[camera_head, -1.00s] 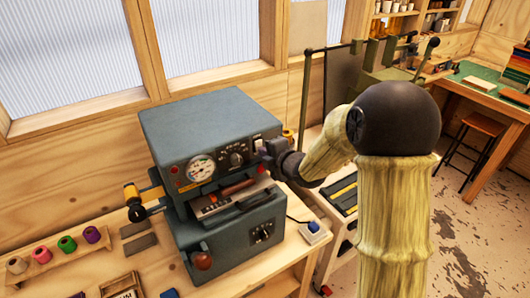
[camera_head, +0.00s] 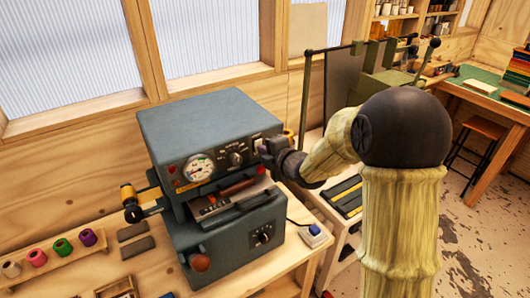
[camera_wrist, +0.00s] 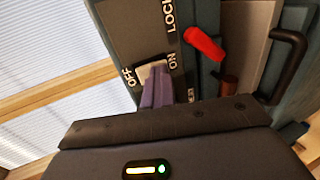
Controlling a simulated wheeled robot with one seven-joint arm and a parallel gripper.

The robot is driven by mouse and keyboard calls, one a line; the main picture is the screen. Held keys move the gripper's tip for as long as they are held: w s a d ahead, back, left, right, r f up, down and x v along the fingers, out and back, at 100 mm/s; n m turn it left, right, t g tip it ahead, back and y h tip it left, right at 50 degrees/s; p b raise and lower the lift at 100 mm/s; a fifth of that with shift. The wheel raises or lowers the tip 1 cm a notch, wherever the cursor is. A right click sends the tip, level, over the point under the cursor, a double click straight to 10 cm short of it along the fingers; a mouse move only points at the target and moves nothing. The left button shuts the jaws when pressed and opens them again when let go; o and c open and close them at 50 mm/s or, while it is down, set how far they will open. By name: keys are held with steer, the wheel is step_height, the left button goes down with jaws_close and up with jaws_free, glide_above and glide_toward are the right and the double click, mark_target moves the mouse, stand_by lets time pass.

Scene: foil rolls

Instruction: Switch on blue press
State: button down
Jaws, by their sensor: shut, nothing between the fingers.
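The blue-grey press (camera_head: 205,130) stands on the wooden bench in the head view, its front panel carrying a round gauge (camera_head: 198,168) and knobs. In the wrist view a pale rocker switch (camera_wrist: 146,72) sits on the panel between the words OFF and ON. My gripper (camera_head: 266,148) is at the upper right of the press front. In the wrist view its shut, purplish fingers (camera_wrist: 157,76) are at the switch and hide part of it; I cannot tell whether they touch it or which way it is set. Nothing is held.
A red-tipped lever (camera_wrist: 204,43) and a dark handle (camera_wrist: 287,62) are close by the switch in the wrist view. A rack with coloured rolls (camera_head: 50,263) lies left of the press. A small blue-buttoned box (camera_head: 316,237) sits right of it.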

steer(key=shift+w+a+r, duration=0.1)
steer(key=shift+r, duration=0.7)
steer(key=b+v, duration=0.2)
steer(key=v, duration=1.2)
steer(key=shift+r+p, duration=0.1)
steer(key=shift+p, duration=0.3)
steer(key=shift+w+f+g+p, duration=0.1)
steer(key=shift+f+g+p, duration=0.2)
steer(key=shift+f+p, duration=0.4)
